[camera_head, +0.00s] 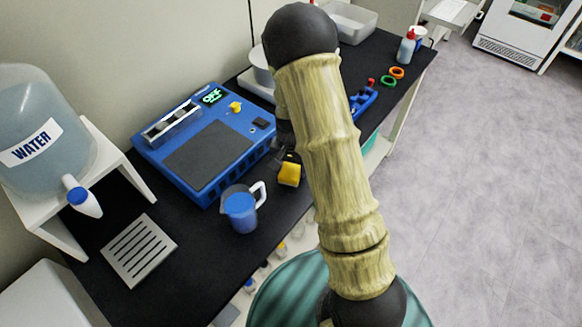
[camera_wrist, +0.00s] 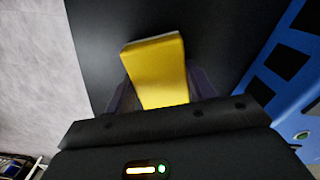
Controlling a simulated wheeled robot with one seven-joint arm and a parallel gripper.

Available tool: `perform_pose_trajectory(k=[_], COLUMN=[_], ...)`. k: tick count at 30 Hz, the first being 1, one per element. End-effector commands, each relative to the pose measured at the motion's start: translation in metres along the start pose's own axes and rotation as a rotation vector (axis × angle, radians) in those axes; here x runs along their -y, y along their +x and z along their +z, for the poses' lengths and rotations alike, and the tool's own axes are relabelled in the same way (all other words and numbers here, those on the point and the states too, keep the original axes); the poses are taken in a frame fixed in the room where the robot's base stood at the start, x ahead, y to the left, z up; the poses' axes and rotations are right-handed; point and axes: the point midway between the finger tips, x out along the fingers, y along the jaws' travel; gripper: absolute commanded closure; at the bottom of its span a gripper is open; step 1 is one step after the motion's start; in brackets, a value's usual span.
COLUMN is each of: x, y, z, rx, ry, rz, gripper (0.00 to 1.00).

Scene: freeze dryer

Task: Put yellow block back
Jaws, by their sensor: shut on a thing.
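The yellow block (camera_head: 289,174) is in my gripper in the head view, over the black bench to the right of the blue machine. In the wrist view the yellow block (camera_wrist: 157,72) stands out from between the dark fingers of my gripper (camera_wrist: 160,100), which is shut on it. The black bench top (camera_wrist: 105,30) lies behind the block there. The head view cannot show clearly how high the block is above the bench. My arm hides part of the bench behind the gripper.
The blue machine (camera_head: 205,145) with a lit display is left of my gripper; its blue side (camera_wrist: 300,60) shows in the wrist view. A jug of blue liquid (camera_head: 240,208) stands close by. A water bottle (camera_head: 40,130), slotted plate (camera_head: 138,250) and coloured rings (camera_head: 396,73) are farther off.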

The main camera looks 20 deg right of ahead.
Motion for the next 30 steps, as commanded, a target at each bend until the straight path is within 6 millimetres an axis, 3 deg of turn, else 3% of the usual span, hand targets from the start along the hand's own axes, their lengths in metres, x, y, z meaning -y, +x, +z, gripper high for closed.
perform_pose_trajectory(k=[6, 7, 10, 22, 30], x=[0.0, 0.0, 0.0, -0.001, 0.0], y=[0.003, 0.003, 0.002, -0.004, -0.044], z=[0.0, 0.0, 0.0, -0.001, -0.001], rx=[0.0, 0.0, 0.0, -0.002, -0.004], ry=[0.0, 0.0, -0.001, 0.003, 0.001], rz=[0.0, 0.0, 0.0, -0.001, -0.003], gripper=[0.67, 0.42, 0.24, 0.24, 0.24])
